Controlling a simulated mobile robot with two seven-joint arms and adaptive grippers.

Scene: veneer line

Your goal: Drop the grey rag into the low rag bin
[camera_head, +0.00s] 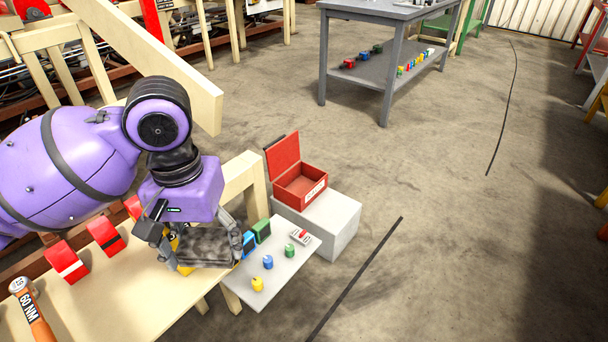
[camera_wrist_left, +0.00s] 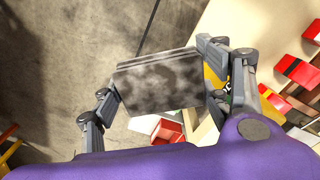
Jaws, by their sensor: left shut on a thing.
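My left gripper (camera_head: 203,250) is shut on the grey rag (camera_head: 205,244), a flat, mottled dark-grey folded pad. The rag is held above the right end of the wooden bench. In the left wrist view the rag (camera_wrist_left: 158,84) spans between the two fingers, with its layered edge showing. A red box (camera_head: 300,187) with its lid open and a white label stands to the right of and beyond the gripper, on a light grey block. It is the open container I see that fits the rag bin; its label is too small to read. My right gripper is not in view.
A small grey table (camera_head: 272,285) beside the bench holds several coloured pieces. Red blocks (camera_head: 68,262) and an orange-handled tool (camera_head: 32,312) lie on the wooden bench (camera_head: 120,300). Yellow objects are partly hidden by my gripper.

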